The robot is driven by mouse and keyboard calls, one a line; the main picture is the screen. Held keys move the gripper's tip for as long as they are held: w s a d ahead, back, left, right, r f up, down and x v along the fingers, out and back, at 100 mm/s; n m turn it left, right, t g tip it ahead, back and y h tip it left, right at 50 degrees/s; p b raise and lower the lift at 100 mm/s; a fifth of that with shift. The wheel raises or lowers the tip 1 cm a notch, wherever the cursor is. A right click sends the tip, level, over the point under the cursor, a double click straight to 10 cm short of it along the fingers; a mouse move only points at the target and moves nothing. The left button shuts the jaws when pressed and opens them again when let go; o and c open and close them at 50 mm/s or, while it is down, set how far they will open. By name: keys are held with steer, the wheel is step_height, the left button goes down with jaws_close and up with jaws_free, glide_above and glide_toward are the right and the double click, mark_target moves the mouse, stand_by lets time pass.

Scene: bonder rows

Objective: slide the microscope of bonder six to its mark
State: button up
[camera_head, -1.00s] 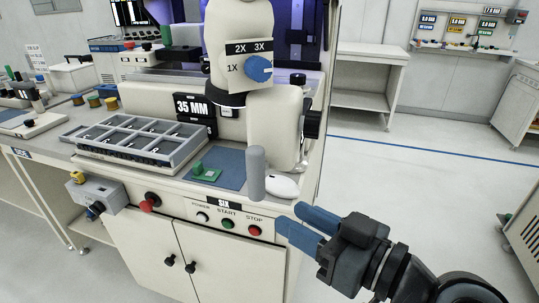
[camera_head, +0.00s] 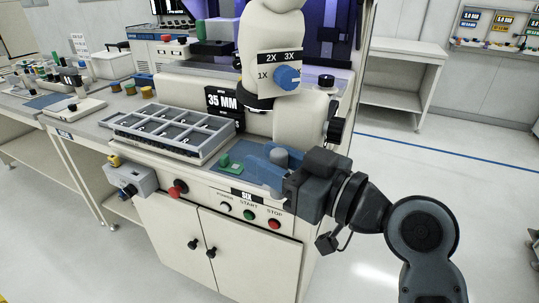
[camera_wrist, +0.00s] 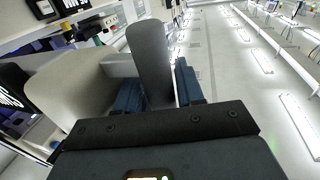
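The cream microscope (camera_head: 283,45) of bonder six stands over the bench, with a blue knob (camera_head: 287,77) marked 1X, 2X and 3X. A black sign (camera_head: 222,100) reading 35 MM is to its left. A grey upright post (camera_head: 280,157) stands at the bench front, below the microscope. My gripper (camera_head: 268,162) is at this post, its blue fingers on either side of it. In the wrist view the post (camera_wrist: 150,55) rises between the fingers. They look open; contact is not clear. I cannot make out the microscope's mark.
A grey compartment tray (camera_head: 172,133) and a blue mat (camera_head: 255,169) with a green part (camera_head: 232,166) lie on the bench. Below the gripper are green (camera_head: 249,214) and red (camera_head: 274,224) buttons. A red knob (camera_head: 178,188) juts out at the left. Floor is open at the right.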

steer(key=shift+w+a, duration=0.1)
steer(key=shift+a, duration=0.05)
steer(key=shift+c, duration=0.3)
jaws_close()
